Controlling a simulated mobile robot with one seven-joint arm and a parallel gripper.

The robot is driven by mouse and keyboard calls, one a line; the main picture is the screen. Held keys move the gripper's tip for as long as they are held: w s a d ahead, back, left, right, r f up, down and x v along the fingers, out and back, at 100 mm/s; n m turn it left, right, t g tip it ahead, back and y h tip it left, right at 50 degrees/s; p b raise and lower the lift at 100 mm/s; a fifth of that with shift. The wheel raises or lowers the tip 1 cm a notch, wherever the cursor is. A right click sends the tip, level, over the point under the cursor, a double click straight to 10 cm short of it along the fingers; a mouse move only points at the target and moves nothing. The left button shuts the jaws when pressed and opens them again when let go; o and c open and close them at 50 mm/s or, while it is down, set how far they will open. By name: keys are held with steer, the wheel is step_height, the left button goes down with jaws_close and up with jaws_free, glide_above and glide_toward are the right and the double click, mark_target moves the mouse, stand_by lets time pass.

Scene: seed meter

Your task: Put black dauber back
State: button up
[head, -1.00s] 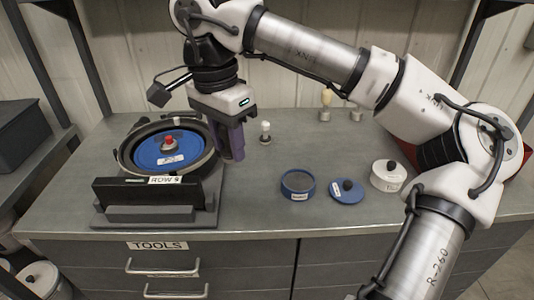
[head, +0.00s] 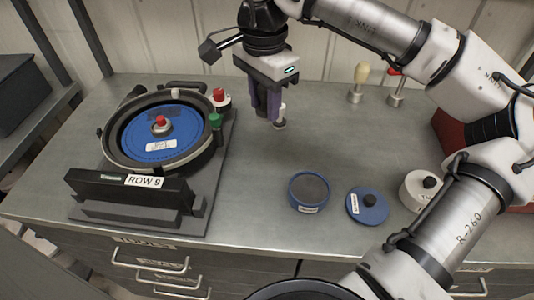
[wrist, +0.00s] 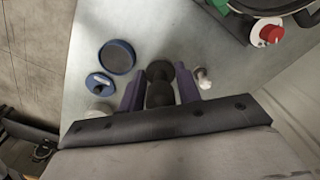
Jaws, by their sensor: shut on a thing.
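My gripper (head: 266,104) hangs over the back of the bench, right of the seed meter. In the wrist view (wrist: 160,98) its purple fingers are shut on the dark, round-ended black dauber (wrist: 160,84). The fingers hide the dauber in the head view. A small white-topped dauber (head: 280,119) stands upright on the bench close by the fingers; it also shows in the wrist view (wrist: 203,77), just outside one finger. A cream-handled dauber (head: 360,82) and a red-topped dauber (head: 397,88) stand at the back right. I cannot tell how high the held dauber is.
The seed meter with its blue disc (head: 158,133) stands at left, with a red knob (head: 220,98) and a green knob (head: 215,121). A blue tin (head: 309,192), blue lid (head: 367,206) and white tub (head: 416,190) sit at front right. The bench middle is clear.

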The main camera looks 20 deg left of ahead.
mark_target(265, 110)
step_height(265, 110, down, 16)
steer(key=p, duration=0.2)
steer(key=shift+r+p, duration=0.2)
steer(key=shift+p, duration=0.1)
steer(key=shift+f, duration=0.15)
steer(key=o, duration=1)
steer(key=shift+c, duration=0.2)
step_height(265, 110, up, 12)
steer(key=shift+r+b, duration=0.2)
steer(key=shift+b, duration=0.9)
